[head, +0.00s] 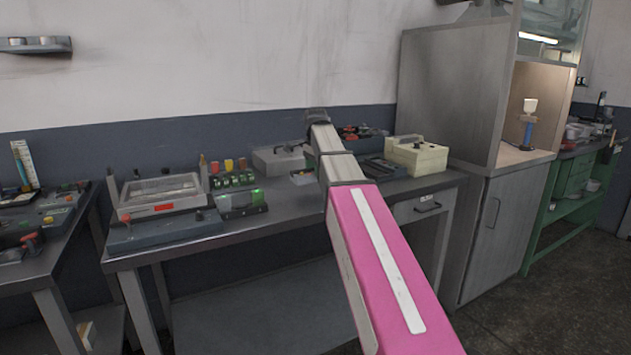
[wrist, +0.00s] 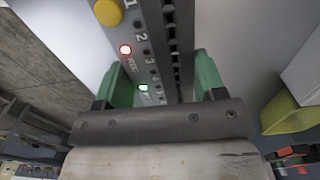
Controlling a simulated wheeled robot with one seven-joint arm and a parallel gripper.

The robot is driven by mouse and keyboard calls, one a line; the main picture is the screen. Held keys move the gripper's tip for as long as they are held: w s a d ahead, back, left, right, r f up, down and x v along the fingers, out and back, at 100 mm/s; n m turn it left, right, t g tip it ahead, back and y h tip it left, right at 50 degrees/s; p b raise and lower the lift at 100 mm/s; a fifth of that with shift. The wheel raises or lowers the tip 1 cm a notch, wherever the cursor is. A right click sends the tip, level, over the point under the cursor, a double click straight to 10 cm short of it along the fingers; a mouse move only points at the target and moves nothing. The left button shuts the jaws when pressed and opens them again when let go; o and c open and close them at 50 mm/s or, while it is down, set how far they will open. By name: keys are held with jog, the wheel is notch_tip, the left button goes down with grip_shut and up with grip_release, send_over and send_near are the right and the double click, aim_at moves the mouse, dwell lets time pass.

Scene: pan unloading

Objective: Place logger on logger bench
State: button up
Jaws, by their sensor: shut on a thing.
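The logger (wrist: 150,45) is a grey box with a yellow button, numbered ports and lit red and green indicators. It shows in the wrist view, between the green fingers of my gripper (wrist: 163,75), which is shut on it. In the head view my pink and grey arm reaches over a long grey bench (head: 285,226), and the held logger cannot be made out there. No label in view tells me whether this is the logger bench.
The bench bears a framed tray device (head: 160,197) at left, a green-lit meter (head: 240,203), a grey box (head: 278,158) and a cream box (head: 417,157). A tall cabinet (head: 450,95) stands right of it. Another cluttered bench (head: 50,262) is at left.

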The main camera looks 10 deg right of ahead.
jog(key=shift+f, duration=1.9)
jog(key=shift+f, duration=0.1)
jog(key=o, duration=0.9)
jog(key=shift+o, duration=0.2)
notch_tip(320, 180, up, 12)
jog(key=shift+r, duration=0.1)
